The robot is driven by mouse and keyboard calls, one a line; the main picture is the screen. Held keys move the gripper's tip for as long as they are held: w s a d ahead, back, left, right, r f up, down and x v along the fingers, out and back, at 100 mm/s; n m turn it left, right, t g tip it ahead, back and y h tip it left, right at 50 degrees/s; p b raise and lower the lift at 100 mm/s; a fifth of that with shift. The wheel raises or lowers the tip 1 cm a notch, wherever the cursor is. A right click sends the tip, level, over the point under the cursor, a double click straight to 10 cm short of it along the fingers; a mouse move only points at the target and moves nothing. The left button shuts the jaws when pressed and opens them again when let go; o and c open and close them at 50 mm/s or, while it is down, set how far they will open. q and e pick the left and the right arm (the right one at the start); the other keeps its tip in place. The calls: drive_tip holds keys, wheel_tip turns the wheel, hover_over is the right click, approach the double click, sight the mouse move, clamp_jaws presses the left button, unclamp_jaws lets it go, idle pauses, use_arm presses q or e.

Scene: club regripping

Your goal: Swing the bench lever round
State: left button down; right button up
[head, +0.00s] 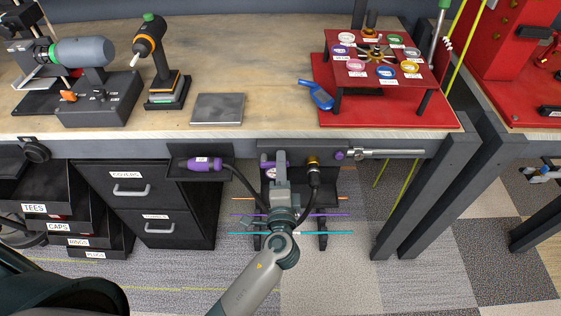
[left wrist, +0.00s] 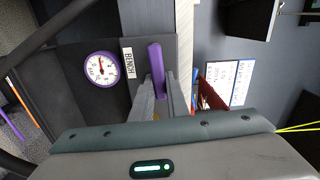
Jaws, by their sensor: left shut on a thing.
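The bench lever is a purple handle (left wrist: 156,62) beside a label reading BENCH in the left wrist view. It stands upright in that picture, next to a round white gauge (left wrist: 101,68) on a dark panel. My left gripper (left wrist: 161,88) is shut on the lever, with a finger on each side of it. In the head view my left gripper (head: 281,168) is at the panel under the bench's front edge and hides most of the lever. My right gripper is in neither view.
A purple-handled tool (head: 204,163) on a cable hangs left of my gripper, and a hose with a brass fitting (head: 313,163) is close on its right. A metal rod (head: 385,153) lies along the bench front. Drawers (head: 140,190) stand left; bench legs (head: 430,190) stand right.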

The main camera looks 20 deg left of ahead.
use_arm(q)
drive_tip(key=shift+f+m, duration=0.2)
drive_tip(key=shift+m, duration=0.2)
drive_tip(key=c, duration=1.7)
unclamp_jaws()
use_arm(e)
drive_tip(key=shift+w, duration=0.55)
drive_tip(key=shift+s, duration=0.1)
